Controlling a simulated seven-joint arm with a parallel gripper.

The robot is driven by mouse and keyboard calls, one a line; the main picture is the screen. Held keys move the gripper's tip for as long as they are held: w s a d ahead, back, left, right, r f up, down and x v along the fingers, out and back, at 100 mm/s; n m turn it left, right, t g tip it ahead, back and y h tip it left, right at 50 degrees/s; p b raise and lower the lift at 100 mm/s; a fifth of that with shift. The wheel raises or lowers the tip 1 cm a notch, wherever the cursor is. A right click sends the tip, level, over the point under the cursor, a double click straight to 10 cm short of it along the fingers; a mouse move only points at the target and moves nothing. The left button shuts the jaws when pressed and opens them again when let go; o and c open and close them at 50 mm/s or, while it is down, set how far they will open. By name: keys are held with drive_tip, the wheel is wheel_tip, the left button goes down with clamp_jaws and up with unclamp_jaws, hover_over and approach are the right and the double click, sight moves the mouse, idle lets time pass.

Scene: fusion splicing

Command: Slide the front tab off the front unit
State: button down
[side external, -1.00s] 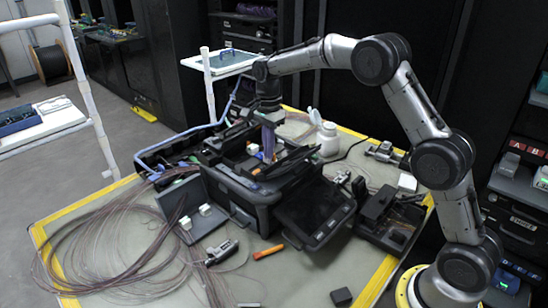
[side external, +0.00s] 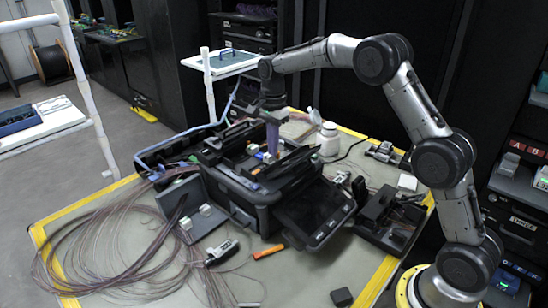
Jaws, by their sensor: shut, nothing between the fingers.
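The splicer (side external: 240,190) stands in the middle of the work table, with its top open and its dark screen (side external: 312,208) tilted out toward the front right. Small coloured parts show in its open top, among them an orange-and-white piece (side external: 252,150) and a blue-and-white piece (side external: 255,171). I cannot tell which of these is the front tab or the front unit. My gripper (side external: 272,152) points down over the splicer's open top. Its purple fingers are shut with nothing seen between them. Their tips are close to the small parts; contact is not clear.
An open black case (side external: 160,158) lies behind left of the splicer. Loose fibre coils (side external: 110,240) cover the table's left. A white bottle (side external: 328,140) stands behind right, a black tray (side external: 385,220) at right. An orange tool (side external: 268,252) lies in front.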

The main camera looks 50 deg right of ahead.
drive_tip(key=shift+d, duration=0.35)
drive_tip(key=shift+r, duration=0.1)
drive_tip(key=shift+a+r, duration=0.15)
drive_tip(key=shift+r, duration=1.3)
drive_tip(key=shift+a+r, duration=0.1)
drive_tip(key=shift+r, duration=1.35)
